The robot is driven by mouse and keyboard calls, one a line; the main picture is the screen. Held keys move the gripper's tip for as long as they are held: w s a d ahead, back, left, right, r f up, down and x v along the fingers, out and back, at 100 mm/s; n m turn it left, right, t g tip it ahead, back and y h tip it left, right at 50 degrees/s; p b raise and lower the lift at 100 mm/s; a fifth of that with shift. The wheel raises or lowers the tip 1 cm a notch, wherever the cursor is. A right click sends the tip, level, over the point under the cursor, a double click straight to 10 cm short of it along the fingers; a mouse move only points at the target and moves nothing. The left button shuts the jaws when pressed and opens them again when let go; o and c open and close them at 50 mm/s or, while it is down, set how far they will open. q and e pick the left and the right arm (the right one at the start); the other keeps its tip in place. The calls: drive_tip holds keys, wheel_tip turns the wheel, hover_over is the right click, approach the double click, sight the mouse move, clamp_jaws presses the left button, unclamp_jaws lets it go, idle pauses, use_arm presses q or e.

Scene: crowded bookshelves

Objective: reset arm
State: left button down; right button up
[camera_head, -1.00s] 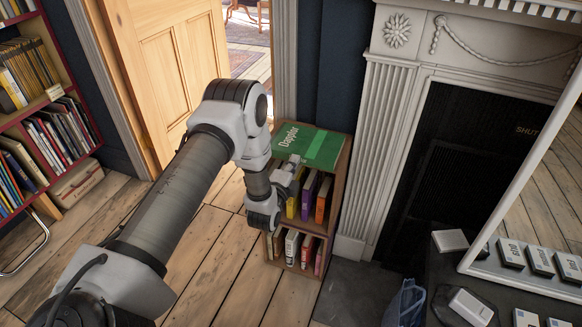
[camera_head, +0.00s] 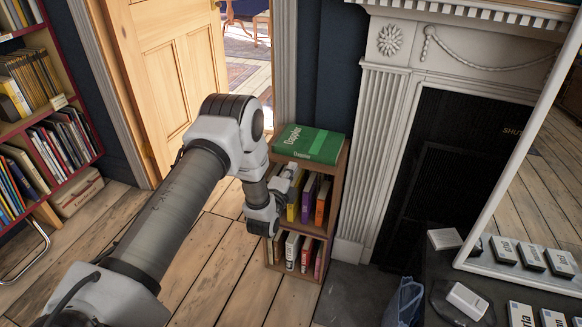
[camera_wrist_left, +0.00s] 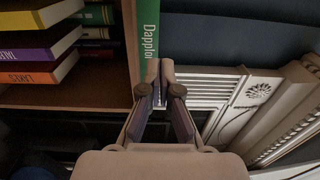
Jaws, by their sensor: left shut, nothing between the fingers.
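My left gripper (camera_head: 293,168) is at the front left of a small wooden bookcase, just below its top edge. In the left wrist view the fingers (camera_wrist_left: 160,70) are together with nothing between them. A green book (camera_head: 308,144) labelled "Dapplor" lies flat on top of the bookcase (camera_head: 341,178). Its green cover (camera_wrist_left: 148,35) also shows in the left wrist view, just beyond the fingertips; whether they touch it I cannot tell. My right gripper is not in view.
Upright books (camera_head: 310,198) fill two bookcase shelves, partly behind my left wrist. A white fireplace (camera_head: 382,130) stands to the right, an open wooden door (camera_head: 165,70) behind the arm. A red bookshelf (camera_head: 75,88) is at the left. Wooden floor (camera_head: 215,262) is clear in front.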

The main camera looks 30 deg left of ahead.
use_arm(q)
drive_tip(key=v, duration=0.7)
drive_tip(key=s+d+r+m+g+h+p, duration=0.1)
drive_tip(key=s+d+r+g+h+p, duration=0.1)
drive_tip(key=d+r+p, duration=0.35)
drive_tip(key=s+d+f+n+g+p, duration=0.2)
drive_tip(key=s+n+g, duration=0.3)
drive_tip(key=s, duration=0.5)
drive_tip(key=s+d+f+n+g+h+p, duration=0.1)
drive_tip(key=s+f+n+g, duration=0.4)
drive_tip(key=s, duration=0.5)
drive_tip(key=s+d+f+n+g+h+p, duration=0.1)
drive_tip(key=s+d+f+n+g+p, duration=0.2)
drive_tip(key=s+n, duration=0.4)
drive_tip(key=s+d+g, duration=0.1)
drive_tip(key=s+g, duration=0.1)
drive_tip(key=s, duration=0.2)
drive_tip(key=shift+d+f+g, duration=0.25)
drive_tip(key=shift+d+g, duration=0.05)
drive_tip(key=shift+g, duration=0.1)
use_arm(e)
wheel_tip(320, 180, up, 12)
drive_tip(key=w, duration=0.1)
